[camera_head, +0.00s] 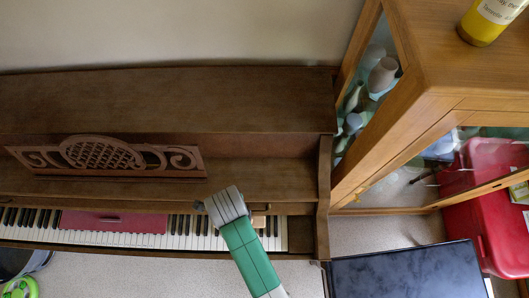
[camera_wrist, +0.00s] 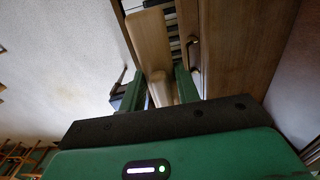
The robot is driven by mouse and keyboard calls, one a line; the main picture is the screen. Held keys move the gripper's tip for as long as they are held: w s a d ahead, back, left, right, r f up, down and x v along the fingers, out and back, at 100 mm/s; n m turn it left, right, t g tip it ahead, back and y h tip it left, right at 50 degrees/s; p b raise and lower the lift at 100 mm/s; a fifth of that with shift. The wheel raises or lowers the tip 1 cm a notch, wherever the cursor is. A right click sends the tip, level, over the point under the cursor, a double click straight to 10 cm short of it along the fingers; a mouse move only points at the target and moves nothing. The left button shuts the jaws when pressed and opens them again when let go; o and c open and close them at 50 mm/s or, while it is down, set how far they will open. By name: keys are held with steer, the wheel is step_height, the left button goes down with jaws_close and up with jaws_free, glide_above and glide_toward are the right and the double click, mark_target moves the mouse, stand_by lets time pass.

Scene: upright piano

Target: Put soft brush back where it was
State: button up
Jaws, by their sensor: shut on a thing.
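The soft brush (camera_wrist: 150,40) shows in the wrist view as a pale wooden piece between the two green fingers of my gripper (camera_wrist: 161,85). My gripper is shut on it. Its bristles cannot be made out. In the head view my arm reaches over the right end of the piano keyboard (camera_head: 180,240), and my wrist hides most of the gripper. A small pale wooden bit, which looks like part of the brush (camera_head: 261,208), shows just right of my wrist above the keys. I cannot tell whether the brush touches the piano.
A dark red flat object (camera_head: 112,222) lies over the left keys. The brown upright piano (camera_head: 160,100) has a carved music stand (camera_head: 100,155). A glass-sided wooden cabinet (camera_head: 460,80) stands close on the right, with a yellow bottle (camera_head: 485,24) on top. A dark flat panel (camera_head: 408,275) is below it.

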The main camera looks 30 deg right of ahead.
steer(key=w+d, duration=0.2)
steer(key=d, duration=0.2)
steer(key=w+d+f, duration=0.1)
steer(key=w+d, duration=0.1)
steer(key=d, duration=0.2)
steer(key=w+d, duration=0.2)
steer(key=d, duration=0.2)
steer(key=shift+w+d+f, duration=0.15)
steer(key=shift+w+d, duration=0.15)
steer(key=shift+w, duration=0.1)
steer(key=shift+w+d+f+p, duration=0.1)
steer(key=shift+d+f+p, duration=0.05)
steer(key=shift+f, duration=0.75)
steer(key=shift+w+d+f+p, duration=0.1)
steer(key=shift+d+f+p, duration=0.05)
steer(key=shift+f, duration=0.75)
steer(key=shift+f, duration=0.1)
steer(key=o, duration=1)
step_height(320, 180, up, 12)
steer(key=shift+r+p, duration=0.1)
steer(key=shift+p, duration=0.2)
